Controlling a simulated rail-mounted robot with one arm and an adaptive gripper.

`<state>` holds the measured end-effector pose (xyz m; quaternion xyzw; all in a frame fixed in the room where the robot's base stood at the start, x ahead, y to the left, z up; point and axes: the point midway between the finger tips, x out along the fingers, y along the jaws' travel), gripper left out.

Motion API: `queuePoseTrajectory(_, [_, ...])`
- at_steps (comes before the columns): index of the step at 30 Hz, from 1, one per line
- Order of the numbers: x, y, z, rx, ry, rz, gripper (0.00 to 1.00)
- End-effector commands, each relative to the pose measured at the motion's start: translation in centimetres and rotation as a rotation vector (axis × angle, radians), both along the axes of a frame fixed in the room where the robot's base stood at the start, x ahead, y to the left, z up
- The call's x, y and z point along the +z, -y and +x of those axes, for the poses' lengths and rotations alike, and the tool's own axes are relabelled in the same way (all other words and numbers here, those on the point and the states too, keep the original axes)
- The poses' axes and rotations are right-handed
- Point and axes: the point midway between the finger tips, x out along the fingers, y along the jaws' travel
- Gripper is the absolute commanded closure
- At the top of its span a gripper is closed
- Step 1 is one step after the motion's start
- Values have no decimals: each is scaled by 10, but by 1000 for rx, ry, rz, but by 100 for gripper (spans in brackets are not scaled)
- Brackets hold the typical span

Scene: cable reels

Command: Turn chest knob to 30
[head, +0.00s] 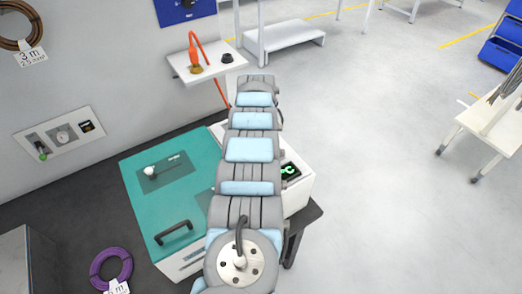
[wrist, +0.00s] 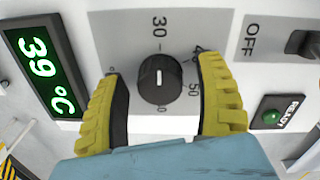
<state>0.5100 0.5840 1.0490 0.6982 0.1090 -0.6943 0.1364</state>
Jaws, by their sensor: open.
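The chest knob (wrist: 160,82) is a round black dial on a grey scale plate in the wrist view. Its short white line stands upright, towards the 30 mark at the top; 40 and 50 are printed on the right. My gripper (wrist: 160,72) is open, one yellow finger on each side of the knob, with gaps visible on both sides. The green display (wrist: 43,65) left of the knob reads 39 °C. In the head view the teal-lidded chest (head: 165,210) is partly covered by my arm, which hides the knob and gripper.
An OFF-labelled switch (wrist: 305,48) and a green READY lamp (wrist: 272,117) lie right of the knob. In the head view, a white shelf (head: 212,66) is on the wall behind, and a purple cable coil (head: 111,269) is at lower left.

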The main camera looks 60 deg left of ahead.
Motion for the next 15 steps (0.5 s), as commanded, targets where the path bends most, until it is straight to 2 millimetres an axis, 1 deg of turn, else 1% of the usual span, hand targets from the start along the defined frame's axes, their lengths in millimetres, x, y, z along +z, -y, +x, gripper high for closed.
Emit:
queuePoseTrajectory(5, [8,0,1,-1,1,1,30])
queuePoseTrajectory(8, [16,-1,1,-1,2,2,30])
queuePoseTrajectory(11, [29,-1,1,-1,3,3,30])
queuePoseTrajectory(15, [56,-3,1,0,6,5,30])
